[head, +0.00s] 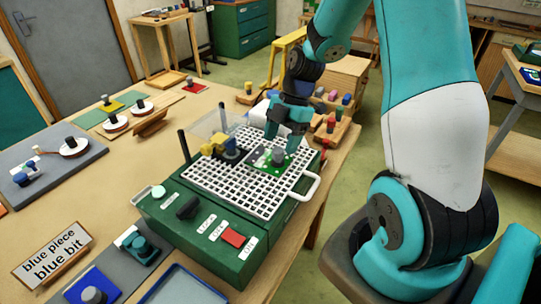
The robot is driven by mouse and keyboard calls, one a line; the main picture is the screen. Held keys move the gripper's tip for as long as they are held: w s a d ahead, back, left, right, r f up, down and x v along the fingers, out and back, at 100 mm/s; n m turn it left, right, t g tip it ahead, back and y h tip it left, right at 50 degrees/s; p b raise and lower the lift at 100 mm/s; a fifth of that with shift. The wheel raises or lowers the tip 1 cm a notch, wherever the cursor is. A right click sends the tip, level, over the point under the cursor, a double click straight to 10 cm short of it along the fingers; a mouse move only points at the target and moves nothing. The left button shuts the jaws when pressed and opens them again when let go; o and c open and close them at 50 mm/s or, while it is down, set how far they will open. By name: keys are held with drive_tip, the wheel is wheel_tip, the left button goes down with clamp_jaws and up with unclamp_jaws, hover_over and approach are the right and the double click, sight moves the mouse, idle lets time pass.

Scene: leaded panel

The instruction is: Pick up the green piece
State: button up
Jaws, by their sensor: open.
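A green piece (262,159) with a grey knob (278,155) lies on the white grid (235,196) of a dark green machine, towards the grid's back right. My gripper (282,139) is open, pointing down just above and behind the knob. Its two teal fingers are apart, with nothing seen between them. I cannot tell whether a finger touches the piece. My gripper hides part of the grid's far edge.
A yellow and black unit (222,147) stands on the grid just left of the green piece. The machine's white handle (312,186) is at right. A sign (52,257) reads "blue piece blue bit". A blue piece (90,288) lies at front left. Wooden blocks (328,130) stand behind.

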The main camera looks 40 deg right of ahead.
sight(277, 150)
drive_tip(key=shift+p+x, duration=0.35)
drive_tip(key=shift+x, duration=1.4)
drive_tip(key=shift+a, duration=0.1)
drive_tip(key=shift+c, duration=0.3)
drive_tip(key=c, duration=0.9)
drive_tip(key=shift+r, duration=0.15)
wheel_tip(277, 150, up, 20)
drive_tip(key=b, duration=0.2)
drive_tip(key=shift+o, duration=0.5)
drive_tip(key=shift+c, duration=0.5)
